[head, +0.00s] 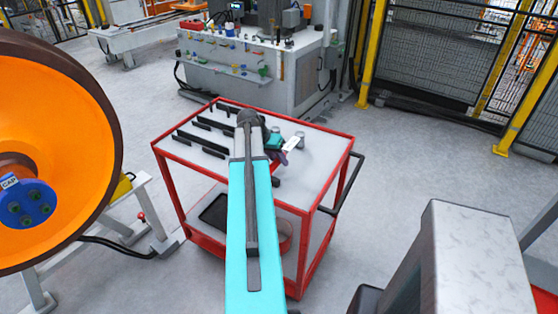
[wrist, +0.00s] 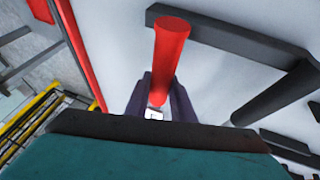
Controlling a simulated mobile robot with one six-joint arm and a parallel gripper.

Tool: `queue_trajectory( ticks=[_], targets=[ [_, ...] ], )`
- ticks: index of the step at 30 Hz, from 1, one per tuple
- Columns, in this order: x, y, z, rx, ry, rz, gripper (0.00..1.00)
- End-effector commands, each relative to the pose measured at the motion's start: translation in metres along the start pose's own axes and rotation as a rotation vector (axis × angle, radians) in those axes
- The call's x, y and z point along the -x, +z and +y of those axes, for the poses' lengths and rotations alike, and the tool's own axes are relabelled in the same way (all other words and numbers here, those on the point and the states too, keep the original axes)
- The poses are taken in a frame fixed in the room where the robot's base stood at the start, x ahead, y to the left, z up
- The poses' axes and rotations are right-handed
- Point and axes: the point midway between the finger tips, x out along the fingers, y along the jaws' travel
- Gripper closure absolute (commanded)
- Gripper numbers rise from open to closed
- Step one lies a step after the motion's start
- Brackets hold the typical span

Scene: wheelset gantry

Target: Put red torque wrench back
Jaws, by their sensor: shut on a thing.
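The red torque wrench (wrist: 172,50) shows in the wrist view as a red round handle standing up between the jaws. My gripper (wrist: 157,102) is shut on it, with a dark finger on each side. The wrench's lower part is hidden behind the fingers and the gripper body. Black rack bars (wrist: 235,42) lie on the pale cart top to the right of the handle; I cannot tell whether the wrench touches one. In the head view my gripper (head: 287,148) is over the right part of the red cart (head: 183,172), and the wrench cannot be made out clearly.
Several black bars (head: 202,143) line the left and back of the cart top. A large orange wheel (head: 70,110) is at left, a machine bench (head: 245,75) behind. Open floor lies right of the cart.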

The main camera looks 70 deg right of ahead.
Motion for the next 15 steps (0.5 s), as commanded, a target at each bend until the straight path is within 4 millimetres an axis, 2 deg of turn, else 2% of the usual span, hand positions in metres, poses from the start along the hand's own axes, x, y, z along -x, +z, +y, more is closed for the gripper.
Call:
queue_trajectory(
  ticks=[15],
  targets=[
    [-0.0038, 0.0023, -0.0023, 0.001, 0.0, 0.002, 1.0]
  ],
)
